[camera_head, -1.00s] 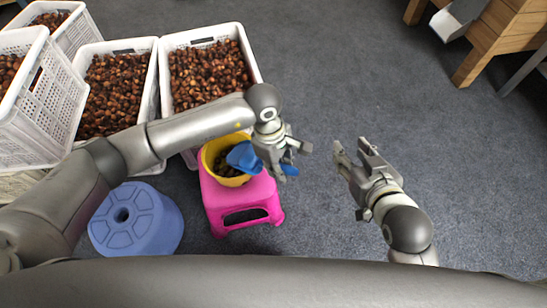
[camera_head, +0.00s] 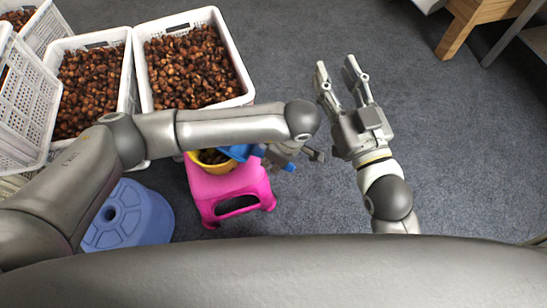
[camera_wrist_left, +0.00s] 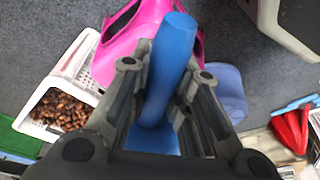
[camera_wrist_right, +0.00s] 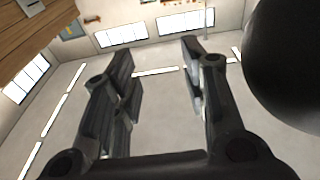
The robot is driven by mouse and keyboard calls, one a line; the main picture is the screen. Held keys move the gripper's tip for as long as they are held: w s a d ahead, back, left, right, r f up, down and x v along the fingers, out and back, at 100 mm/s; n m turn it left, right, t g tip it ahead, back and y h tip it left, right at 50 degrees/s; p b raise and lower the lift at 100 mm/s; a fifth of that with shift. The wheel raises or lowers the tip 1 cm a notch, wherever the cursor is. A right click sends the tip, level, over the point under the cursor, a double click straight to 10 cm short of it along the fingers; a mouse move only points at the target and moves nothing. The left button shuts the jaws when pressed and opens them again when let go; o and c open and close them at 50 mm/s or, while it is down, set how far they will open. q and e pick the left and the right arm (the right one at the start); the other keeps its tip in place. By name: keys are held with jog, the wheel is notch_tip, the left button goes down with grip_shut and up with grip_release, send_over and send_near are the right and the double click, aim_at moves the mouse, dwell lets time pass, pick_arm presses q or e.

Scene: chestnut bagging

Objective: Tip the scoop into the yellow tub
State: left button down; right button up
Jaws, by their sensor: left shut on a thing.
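The yellow tub (camera_head: 213,166) stands on a pink stool (camera_head: 240,188) with chestnuts in it, and my left forearm hides its upper part. My left gripper (camera_head: 285,152) is shut on the handle of the blue scoop (camera_head: 238,152). The scoop's head is at the tub's right side, partly hidden by my arm, so its contents cannot be seen. In the left wrist view the blue handle (camera_wrist_left: 170,65) lies between the fingers. My right gripper (camera_head: 340,85) is open and empty, out over the floor to the right. The right wrist view shows its fingers (camera_wrist_right: 155,90) apart with nothing between.
White crates of chestnuts (camera_head: 240,98) stand at the upper left, close behind the stool. A wooden table (camera_head: 455,38) is at the upper right. The floor in the middle right is clear.

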pick_arm(q)
jog(key=shift+a+p+v, duration=0.25)
jog(key=shift+p+v, duration=0.55)
jog(key=shift+v, duration=0.5)
pick_arm(e)
notch_tip(320, 180, down, 8)
jog(key=s+d+g+h, duration=0.1)
jog(key=g, duration=0.3)
jog(key=shift+d+r+g+h, duration=0.15)
jog(key=shift+d+g+h, duration=0.05)
jog(key=shift+g+h, duration=0.2)
pick_arm(q)
jog(key=shift+w+r, duration=0.1)
jog(key=shift+w, duration=0.05)
pick_arm(e)
jog(key=shift+s, duration=0.1)
